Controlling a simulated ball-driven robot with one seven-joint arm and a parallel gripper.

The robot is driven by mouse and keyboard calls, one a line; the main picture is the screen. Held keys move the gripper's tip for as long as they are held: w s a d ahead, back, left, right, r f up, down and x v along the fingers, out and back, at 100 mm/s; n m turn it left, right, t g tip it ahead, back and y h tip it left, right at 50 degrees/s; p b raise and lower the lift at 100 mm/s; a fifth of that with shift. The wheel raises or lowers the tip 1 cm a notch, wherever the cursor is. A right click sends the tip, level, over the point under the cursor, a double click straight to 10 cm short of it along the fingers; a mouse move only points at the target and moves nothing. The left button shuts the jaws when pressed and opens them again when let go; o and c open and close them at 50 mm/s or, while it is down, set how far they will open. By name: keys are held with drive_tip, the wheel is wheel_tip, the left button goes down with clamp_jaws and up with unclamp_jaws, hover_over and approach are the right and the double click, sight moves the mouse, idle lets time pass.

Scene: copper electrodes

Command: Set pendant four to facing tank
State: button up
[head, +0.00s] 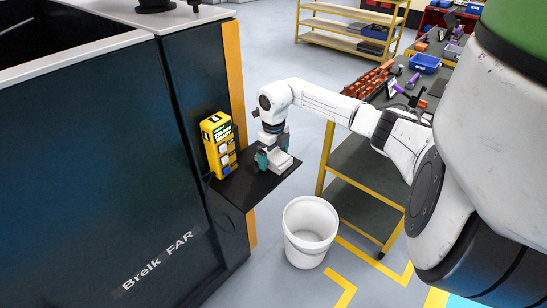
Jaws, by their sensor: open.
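A yellow box-shaped unit (218,144) with dark lettering stands upright on a black shelf (238,190) fixed to the side of a dark machine. Its front has pale and blue fittings, too small to read. Which thing is pendant four I cannot tell. My gripper (271,155) points down over the shelf, to the right of the yellow unit and apart from it. Its teal fingers are open. A light grey block (281,163) shows at the fingers; I cannot tell whether it lies on the shelf or touches them.
The dark machine (100,170) with a pale top fills the left. A white bin (310,230) stands on the floor below the shelf. A yellow-framed bench (368,170) at right carries orange-brown blocks (368,84), purple-handled items and a blue tray (424,63).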

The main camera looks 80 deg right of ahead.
drive_tip(key=shift+c, duration=0.2)
drive_tip(key=c, duration=1)
drive_tip(key=shift+r, duration=0.1)
